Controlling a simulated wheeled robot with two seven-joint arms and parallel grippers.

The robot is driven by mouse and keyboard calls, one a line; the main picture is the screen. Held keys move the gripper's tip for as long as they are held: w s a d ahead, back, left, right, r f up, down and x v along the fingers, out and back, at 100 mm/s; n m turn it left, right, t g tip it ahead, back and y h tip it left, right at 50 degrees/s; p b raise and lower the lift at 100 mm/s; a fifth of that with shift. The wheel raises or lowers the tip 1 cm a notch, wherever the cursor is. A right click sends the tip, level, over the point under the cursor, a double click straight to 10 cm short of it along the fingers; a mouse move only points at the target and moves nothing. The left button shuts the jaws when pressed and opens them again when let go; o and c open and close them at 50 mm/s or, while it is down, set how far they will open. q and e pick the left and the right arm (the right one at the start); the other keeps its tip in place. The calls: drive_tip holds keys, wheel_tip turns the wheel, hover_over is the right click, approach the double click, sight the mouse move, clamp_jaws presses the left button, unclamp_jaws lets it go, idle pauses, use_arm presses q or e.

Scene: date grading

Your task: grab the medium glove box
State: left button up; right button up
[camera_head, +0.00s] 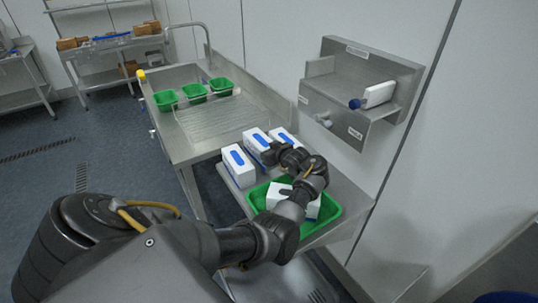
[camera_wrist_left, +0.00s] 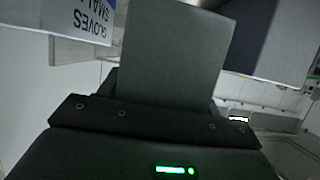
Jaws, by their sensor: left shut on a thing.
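Three white glove boxes with blue marks stand on the steel table: a left one (camera_head: 238,167), a middle one (camera_head: 256,142) and a right one (camera_head: 284,136). Their size words are too small to read in the head view. My left gripper (camera_head: 271,154) is shut at the near right side of the middle box, and its wrist hides part of that spot. In the left wrist view a box marked "GLOVES SMALL" (camera_wrist_left: 85,22) shows upside down at the upper left, beside the dark finger. My right gripper is out of view.
A green bin (camera_head: 333,211) with another white box (camera_head: 308,209) in it sits below my left forearm. Three small green bins (camera_head: 194,93) stand at the back of the sink table. A wall shelf (camera_head: 345,75) holds a white item with a blue end (camera_head: 378,95).

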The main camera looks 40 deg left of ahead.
use_arm(q)
drive_tip(key=s+r, duration=0.1)
drive_tip(key=r, duration=0.1)
drive_tip(key=s+r, duration=0.2)
drive_tip(key=shift+s+d+r, duration=0.1)
drive_tip(key=shift+s+d, duration=0.05)
drive_tip(key=shift+d, duration=0.25)
drive_tip(key=s+d+r, duration=0.2)
drive_tip(key=s+r, duration=0.1)
drive_tip(key=s, duration=0.5)
drive_tip(key=shift+s+d+r+b, duration=0.15)
drive_tip(key=shift+s+r+b, duration=0.05)
drive_tip(key=shift+r+b, duration=0.2)
